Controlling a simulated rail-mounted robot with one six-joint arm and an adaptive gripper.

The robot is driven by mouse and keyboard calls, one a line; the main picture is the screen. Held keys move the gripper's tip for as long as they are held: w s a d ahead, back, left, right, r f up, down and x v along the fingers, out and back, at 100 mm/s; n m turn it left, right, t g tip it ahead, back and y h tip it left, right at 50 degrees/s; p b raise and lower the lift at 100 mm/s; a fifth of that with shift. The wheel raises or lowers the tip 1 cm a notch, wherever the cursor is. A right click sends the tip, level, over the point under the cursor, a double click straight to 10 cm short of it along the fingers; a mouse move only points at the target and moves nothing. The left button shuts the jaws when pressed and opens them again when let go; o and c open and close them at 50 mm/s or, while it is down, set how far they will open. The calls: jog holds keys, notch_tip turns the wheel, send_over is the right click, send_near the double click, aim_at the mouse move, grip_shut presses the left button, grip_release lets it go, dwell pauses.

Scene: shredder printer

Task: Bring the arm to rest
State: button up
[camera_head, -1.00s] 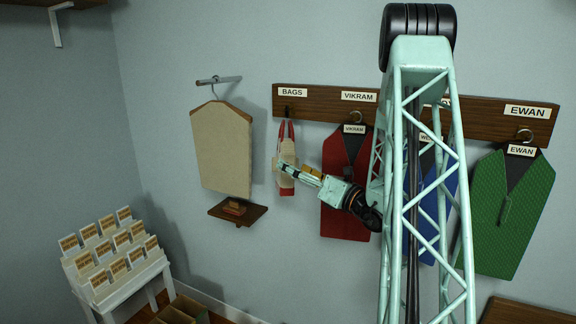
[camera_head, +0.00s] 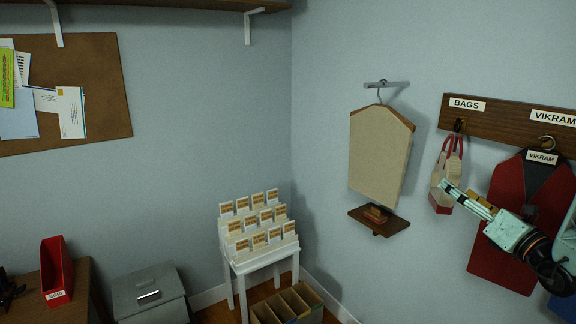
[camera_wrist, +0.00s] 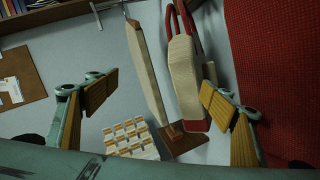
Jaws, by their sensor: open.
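My gripper (camera_head: 447,188) is at the right of the head view, in front of the beige bag with red handles (camera_head: 440,204), which hangs from the hook under the BAGS label. In the wrist view my gripper (camera_wrist: 155,98) has its yellow-padded fingers spread wide with nothing between them. The bag (camera_wrist: 186,80) also shows there, close behind the right finger; I cannot tell whether they touch. My arm reaches in from the right edge of the head view, and most of it is out of frame.
A red vest (camera_head: 500,250) hangs close by my gripper. A beige garment (camera_head: 380,155) hangs left of the bag above a small wall shelf (camera_head: 392,226). A white card stand (camera_head: 240,262), a grey box (camera_head: 148,290) and a red file holder (camera_head: 56,272) stand further left.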

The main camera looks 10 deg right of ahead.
jog(key=w+a+r+n+g+y, duration=0.25)
jog(key=a+n+y, duration=0.25)
jog(key=a, duration=0.8)
jog(key=s+a+r+n+g+y+b, duration=0.1)
jog(key=s+a+n+g+y+b, duration=0.3)
jog(key=a, duration=1.1)
jog(key=s+a+r+n+g+y+p, duration=0.15)
jog(key=s+a+n+g, duration=0.5)
jog(key=a, duration=0.85)
jog(key=s+a+f+n+g+h+b, duration=0.1)
jog(key=s+a+f+n+g, duration=0.15)
jog(key=s+a+n, duration=0.5)
jog(key=s+a+f+n+g+h+b, duration=0.1)
jog(key=s+a+f+n+g+h, duration=0.2)
jog(key=s, duration=0.7)
jog(key=s+d+n+t+h+b, duration=0.1)
jog(key=s+d+n+h, duration=0.3)
jog(key=s+n, duration=0.3)
jog(key=s+d+n+t+h+b, duration=0.2)
jog(key=s+d+n+h, duration=0.1)
jog(key=s+n, duration=0.4)
jog(key=shift+s+d+f+h, duration=0.35)
jog(key=shift+s+f+h, duration=0.1)
jog(key=shift+s, duration=0.7)
